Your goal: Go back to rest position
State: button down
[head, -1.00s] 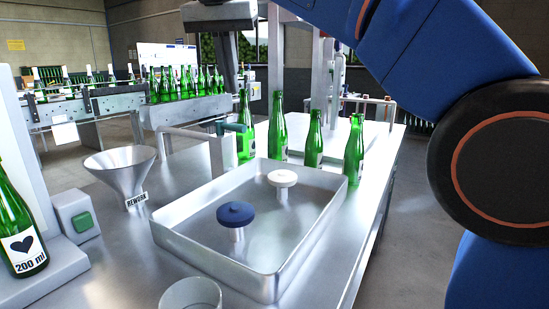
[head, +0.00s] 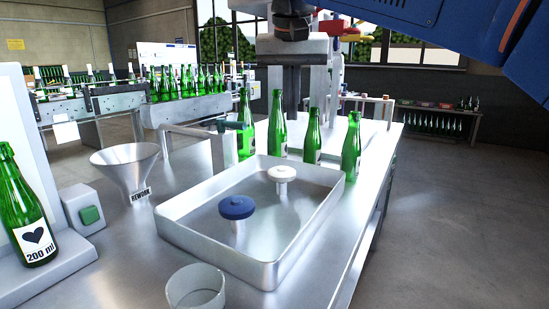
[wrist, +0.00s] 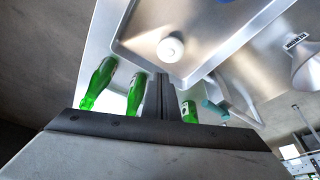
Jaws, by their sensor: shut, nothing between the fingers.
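My gripper (head: 290,110) hangs pointing down above the far end of the metal table, near the green bottles, with its fingers together and nothing between them. In the wrist view my gripper (wrist: 162,95) shows its closed fingers in front of the bottles, near the tray's edge. A metal tray (head: 225,263) sits on the table and holds a blue-topped stopper (head: 236,207) and a white-topped stopper (head: 282,173); the white one also shows in the wrist view (wrist: 170,48).
Several green bottles (head: 351,148) stand behind the tray. A conveyor with bottles (head: 187,105) runs behind. The floor at right is clear.

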jog(key=shift+n, duration=0.3)
jog(key=s+d+f, duration=0.2)
jog(key=d+f, duration=0.3)
jog(key=s+d+f, duration=0.3)
jog(key=d+f, duration=0.2)
jog(key=d, duration=0.1)
jog(key=s+d+f, duration=0.3)
jog(key=d+f, duration=0.2)
jog(key=shift+d, duration=0.15)
jog(key=s+d+f, duration=0.4)
jog(key=s+f, duration=0.3)
jog(key=f, duration=0.4)
jog(key=s+d+f, duration=0.5)
jog(key=s+f, duration=0.2)
jog(key=f, duration=0.4)
jog(key=shift+f+t, duration=0.3)
jog(key=shift+t, duration=0.1)
